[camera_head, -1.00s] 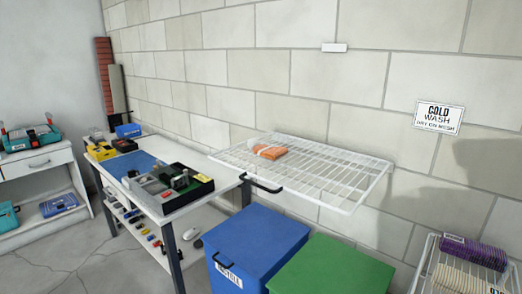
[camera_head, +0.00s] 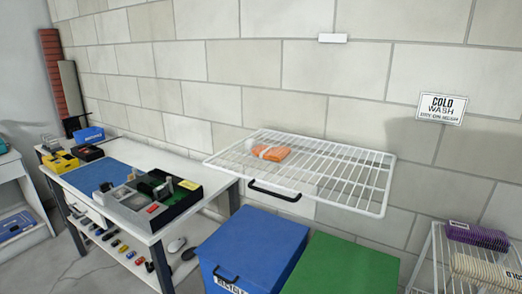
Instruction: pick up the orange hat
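The orange hat (camera_head: 275,154) looks like a small folded orange bundle with a pale band across it. It lies on the left part of the white wire shelf (camera_head: 345,173), which is fixed to the block wall. Neither of my grippers shows in the head view.
A blue bin (camera_head: 262,240) and a green bin (camera_head: 345,265) stand below the wire shelf. A workbench (camera_head: 205,182) with trays and small tools is to the left.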

